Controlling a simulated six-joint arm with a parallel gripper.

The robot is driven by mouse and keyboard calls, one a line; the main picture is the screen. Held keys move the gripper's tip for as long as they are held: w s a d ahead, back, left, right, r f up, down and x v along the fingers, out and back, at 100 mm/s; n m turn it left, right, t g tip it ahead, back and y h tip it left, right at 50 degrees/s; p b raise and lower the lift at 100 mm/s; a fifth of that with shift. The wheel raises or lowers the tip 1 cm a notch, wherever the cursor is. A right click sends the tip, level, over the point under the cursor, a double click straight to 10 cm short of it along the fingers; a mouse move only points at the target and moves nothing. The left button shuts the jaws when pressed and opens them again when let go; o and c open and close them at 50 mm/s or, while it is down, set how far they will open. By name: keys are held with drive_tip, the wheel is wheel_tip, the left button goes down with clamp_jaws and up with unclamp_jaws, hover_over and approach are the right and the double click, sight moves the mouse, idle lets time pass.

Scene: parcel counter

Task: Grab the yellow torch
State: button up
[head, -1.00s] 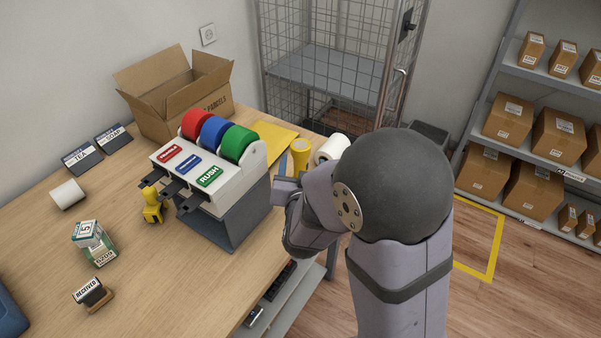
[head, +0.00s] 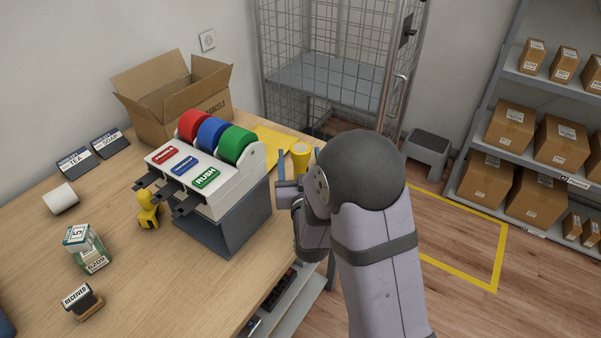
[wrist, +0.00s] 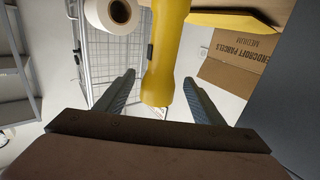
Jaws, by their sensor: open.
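The yellow torch (head: 300,151) appears to stand upright at the far right end of the counter (head: 130,265), next to the yellow envelope. It also shows in the wrist view (wrist: 163,50), with a dark switch on its side and its upper part cut off by the frame edge. My gripper (head: 298,170) is open at the torch. In the wrist view, one finger is on each side of the torch's near end, with a visible gap on both sides. I cannot tell whether anything touches.
A white roll (wrist: 112,14) is close beside the torch. The tape dispenser with red, blue and green rolls (head: 212,135) stands left of my gripper. An open carton (head: 165,105) is behind it. A wire cage (head: 330,75) stands beyond the counter.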

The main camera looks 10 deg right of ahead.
sight(299, 144)
drive_tip(key=shift+w+d+r+p, duration=0.15)
drive_tip(key=shift+w+r+p, duration=0.05)
drive_tip(key=shift+w+p, duration=0.25)
drive_tip(key=shift+w+d+p, duration=0.15)
drive_tip(key=shift+w+p, duration=0.25)
drive_tip(key=shift+w, duration=0.65)
drive_tip(key=shift+w+d+p, duration=0.15)
drive_tip(key=shift+w+p, duration=0.2)
drive_tip(key=shift+w, duration=0.7)
clamp_jaws()
drive_tip(key=shift+r, duration=0.15)
